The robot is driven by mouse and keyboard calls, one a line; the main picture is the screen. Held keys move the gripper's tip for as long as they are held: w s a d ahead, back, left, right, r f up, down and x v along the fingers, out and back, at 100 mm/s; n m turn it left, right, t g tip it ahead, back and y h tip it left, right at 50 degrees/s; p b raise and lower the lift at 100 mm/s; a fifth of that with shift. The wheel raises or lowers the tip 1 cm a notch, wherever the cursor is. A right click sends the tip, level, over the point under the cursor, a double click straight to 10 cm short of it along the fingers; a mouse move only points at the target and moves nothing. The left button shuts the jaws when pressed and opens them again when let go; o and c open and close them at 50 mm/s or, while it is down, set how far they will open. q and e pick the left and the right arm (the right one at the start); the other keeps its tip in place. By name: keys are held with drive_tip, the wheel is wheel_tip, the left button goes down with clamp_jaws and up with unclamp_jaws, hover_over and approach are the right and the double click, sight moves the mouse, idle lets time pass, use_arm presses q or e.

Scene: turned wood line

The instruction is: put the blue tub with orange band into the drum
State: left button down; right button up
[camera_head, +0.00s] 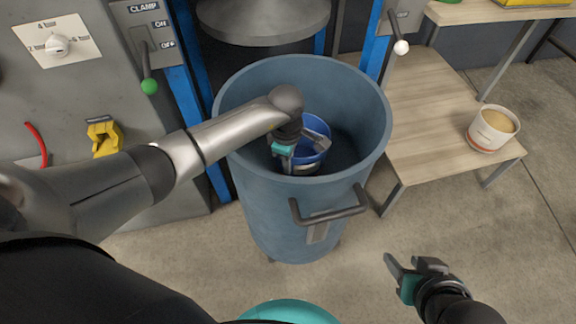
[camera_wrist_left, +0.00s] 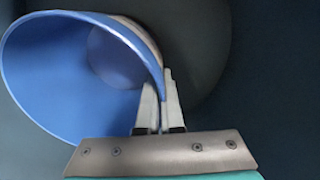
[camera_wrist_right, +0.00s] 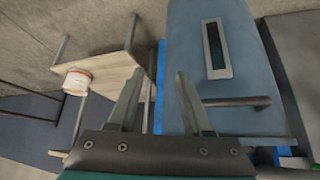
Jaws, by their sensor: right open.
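The blue drum (camera_head: 268,205) stands upright and open-topped at the centre of the head view. The blue tub (camera_head: 320,130) is inside the drum's mouth, below the rim; a pale lower part shows, but its orange band is not clear. My left arm reaches over the drum's rim. My left gripper (camera_head: 303,138) is shut on the tub's wall, one finger on each side of the rim, as the left wrist view shows with the tub (camera_wrist_left: 50,75) open and tilted. Whether the tub touches the drum floor is unclear. My right gripper (camera_head: 408,264) is open and empty, outside the drum.
A round grey plate (camera_head: 262,22) hangs behind the drum between blue posts. A handle (camera_head: 330,208) juts from the drum's front. A clamp lever panel (camera_head: 145,40) is at left. A wooden table (camera_head: 425,120) at right holds a cream-coloured tub (camera_head: 490,130).

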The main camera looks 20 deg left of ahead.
use_arm(q)
drive_tip(key=shift+f, duration=0.35)
use_arm(e)
drive_tip(key=shift+w+a+f+t, duration=0.1)
drive_tip(key=shift+w+a+t, duration=0.25)
drive_tip(key=shift+a+t, duration=0.05)
use_arm(q)
drive_tip(key=shift+f, duration=0.1)
drive_tip(key=c, duration=1.5)
unclamp_jaws()
drive_tip(key=o, duration=0.4)
use_arm(e)
drive_tip(key=shift+w+a+y, duration=0.15)
drive_tip(key=shift+a+y, duration=0.1)
drive_tip(key=shift+y, duration=0.05)
